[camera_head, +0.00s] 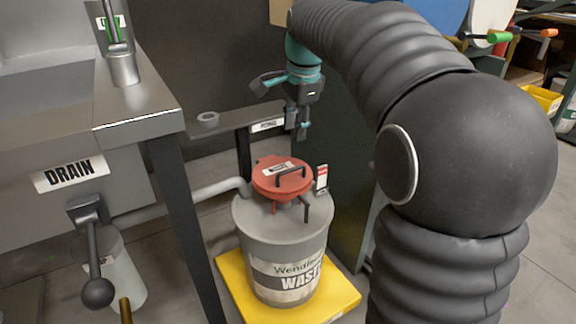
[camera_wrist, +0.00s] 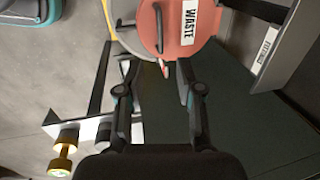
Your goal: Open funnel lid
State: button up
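The red funnel lid (camera_head: 262,183) with a black handle (camera_head: 291,171) lies shut on top of the grey waste drum (camera_head: 250,228). My gripper (camera_head: 298,132) hangs above and slightly behind the lid in the head view, apart from it.
The drum stands on a yellow platform (camera_head: 345,297). A metal sink bench (camera_head: 150,115) with a drain lever (camera_head: 93,250) is at the left. A narrow grey shelf (camera_head: 228,121) runs behind the drum. A dark panel (camera_head: 347,130) stands right of my gripper.

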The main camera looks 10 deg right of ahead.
aim_at(289, 170)
jog(key=f, duration=0.4)
jog(key=w+f+b, duration=0.1)
jog(key=f, duration=0.3)
jog(key=w+f+b, duration=0.1)
jog(key=f, duration=0.3)
jog(key=shift+w+a, duration=0.1)
jog(key=shift+a, duration=0.3)
grip_shut()
